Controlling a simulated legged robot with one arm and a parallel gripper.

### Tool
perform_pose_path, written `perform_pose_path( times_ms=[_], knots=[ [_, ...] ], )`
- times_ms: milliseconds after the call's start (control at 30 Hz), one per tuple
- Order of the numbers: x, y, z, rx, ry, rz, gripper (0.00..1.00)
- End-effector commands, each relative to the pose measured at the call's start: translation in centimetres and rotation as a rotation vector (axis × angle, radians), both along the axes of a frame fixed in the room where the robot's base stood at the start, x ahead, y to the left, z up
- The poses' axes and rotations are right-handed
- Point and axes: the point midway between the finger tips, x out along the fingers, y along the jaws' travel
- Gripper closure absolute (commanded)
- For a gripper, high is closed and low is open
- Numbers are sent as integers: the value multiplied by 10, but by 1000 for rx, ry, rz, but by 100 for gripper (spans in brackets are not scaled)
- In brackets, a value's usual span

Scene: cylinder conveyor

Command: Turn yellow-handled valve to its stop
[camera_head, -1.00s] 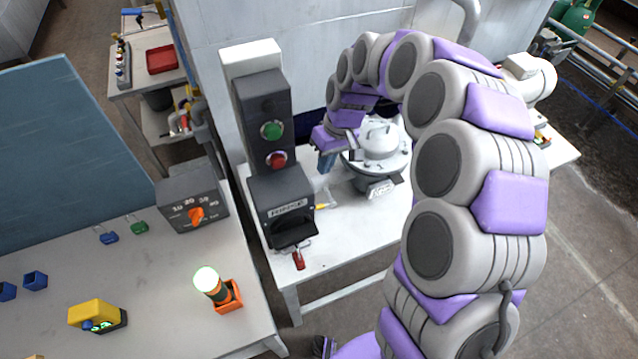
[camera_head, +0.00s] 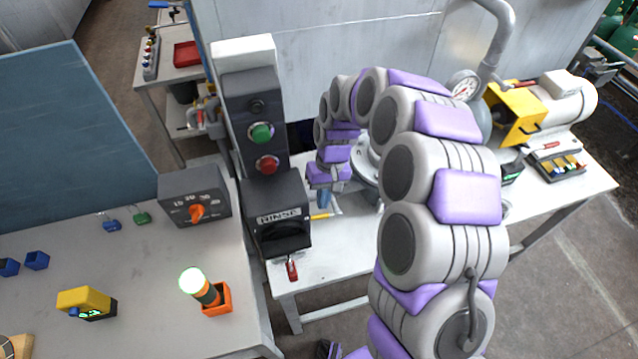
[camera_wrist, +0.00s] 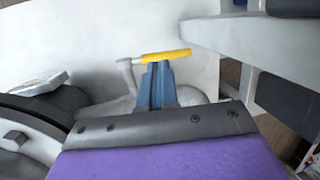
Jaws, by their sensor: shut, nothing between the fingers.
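The valve's yellow handle (camera_wrist: 166,56) lies across the upper middle of the wrist view, joined at its left end to a pale grey stem. In the head view the yellow handle (camera_head: 321,216) is small, on the white table right of the RINSE box. My gripper (camera_wrist: 158,68) has blue fingers that are shut and empty. Their tips lie at the near edge of the handle in the wrist view; whether they touch it I cannot tell. In the head view my gripper (camera_head: 324,203) points down just above the handle. The valve body is partly hidden.
The dark RINSE box (camera_head: 279,222) with green and red buttons above it stands close left of my gripper. A round metal vessel (camera_head: 366,165) is behind my arm on the right.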

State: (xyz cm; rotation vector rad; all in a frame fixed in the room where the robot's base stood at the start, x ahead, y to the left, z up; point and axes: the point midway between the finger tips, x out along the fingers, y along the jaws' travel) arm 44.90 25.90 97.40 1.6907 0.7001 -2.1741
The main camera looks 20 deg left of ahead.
Motion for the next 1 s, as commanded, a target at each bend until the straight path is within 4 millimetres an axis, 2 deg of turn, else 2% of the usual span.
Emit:
perform_pose_path(
  times_ms=[100, 300, 700, 1000],
  knots=[
    [-5, 7, -21, -7, 2, 1, 100],
    [-8, 14, -35, -12, 1, 1, 100],
    [-8, 3, -32, -1, -3, 0, 100],
    [-10, 15, -38, -94, -52, 4, 100]
  ],
)
